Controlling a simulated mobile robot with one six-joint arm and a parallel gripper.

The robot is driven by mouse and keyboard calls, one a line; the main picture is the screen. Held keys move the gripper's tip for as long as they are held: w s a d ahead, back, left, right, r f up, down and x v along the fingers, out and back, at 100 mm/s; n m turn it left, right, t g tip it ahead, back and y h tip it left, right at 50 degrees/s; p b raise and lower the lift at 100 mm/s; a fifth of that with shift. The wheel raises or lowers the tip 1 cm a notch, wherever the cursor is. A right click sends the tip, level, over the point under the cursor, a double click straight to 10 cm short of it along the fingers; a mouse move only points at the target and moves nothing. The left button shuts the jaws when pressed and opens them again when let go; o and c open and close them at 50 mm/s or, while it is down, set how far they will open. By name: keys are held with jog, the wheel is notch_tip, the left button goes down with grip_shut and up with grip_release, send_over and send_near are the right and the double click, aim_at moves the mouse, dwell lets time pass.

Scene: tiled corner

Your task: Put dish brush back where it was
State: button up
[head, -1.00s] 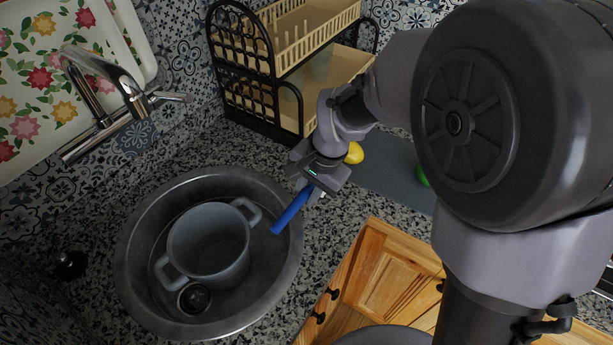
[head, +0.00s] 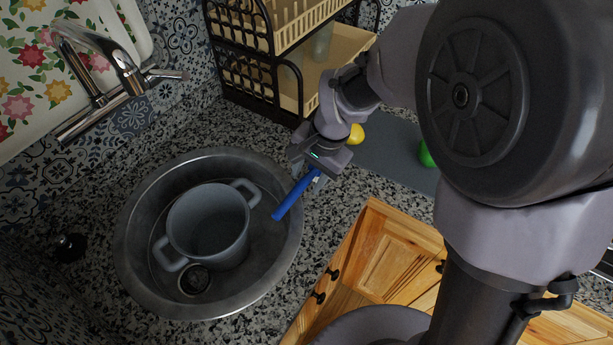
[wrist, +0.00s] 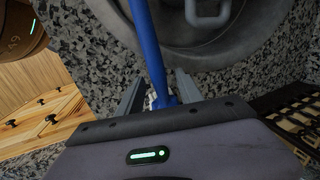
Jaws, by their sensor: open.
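The dish brush (head: 294,197) shows as a blue handle slanting down-left from my gripper (head: 317,175), its lower end over the right side of the sink. In the wrist view the blue handle (wrist: 150,45) runs between the two spread fingers of my gripper (wrist: 160,92). My gripper is open around the brush; I cannot tell whether a finger touches it. A little white shows at the brush's near end, mostly hidden by the gripper body. The round metal sink (head: 140,215) holds a grey two-handled pot (head: 190,215).
A faucet (head: 110,85) stands at the back left. A two-tier dish rack (head: 330,85) stands behind my gripper. A grey mat (head: 385,150) with a yellow item (head: 357,134) and a green item (head: 426,154) lies to the right. Wooden cabinets (head: 375,255) are below the speckled counter.

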jog(key=p+v, duration=0.4)
jog(key=v, duration=0.7)
jog(key=s+d+r+n+t, duration=0.1)
jog(key=s+d+r+t, duration=0.1)
jog(key=s, duration=0.5)
jog(key=s+d+r+n+t, duration=0.1)
jog(key=s+d+r+t, duration=0.1)
jog(key=s+d+r, duration=0.2)
jog(key=s+r, duration=0.2)
jog(key=s, duration=0.2)
jog(key=shift+s+d+r+n+t+h, duration=0.25)
jog(key=shift+s+d+n+t+h, duration=0.05)
jog(key=shift+s+d, duration=0.1)
jog(key=shift+w, duration=0.1)
